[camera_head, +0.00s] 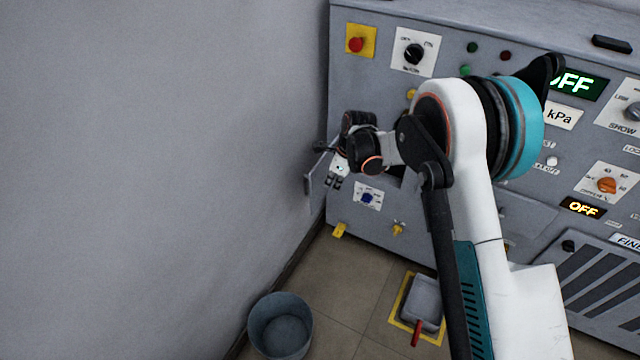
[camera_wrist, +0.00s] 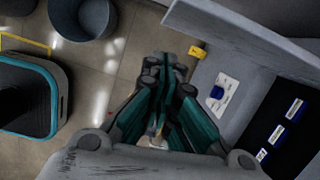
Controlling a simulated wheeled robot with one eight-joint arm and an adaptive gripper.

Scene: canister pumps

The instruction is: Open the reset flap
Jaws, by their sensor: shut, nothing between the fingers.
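The reset flap is a thin grey plate (camera_head: 316,180) at the left end of the grey console. It stands swung out from the console face, and in the wrist view the plate (camera_wrist: 240,35) sticks out at the upper right. Beside it is an open dark recess (camera_wrist: 272,138) with several blue-and-white parts inside. My gripper (camera_head: 338,172) is in front of the console, just right of the flap in the head view. In the wrist view its teal fingers (camera_wrist: 165,75) are together and empty. I cannot tell whether they touch the flap.
A blue switch on a white plate (camera_head: 368,196) is below the recess. A grey bucket (camera_head: 280,325) stands on the floor near the left wall. A pedal with a yellow border (camera_head: 424,300) lies on the floor before the console. The wall is close on the left.

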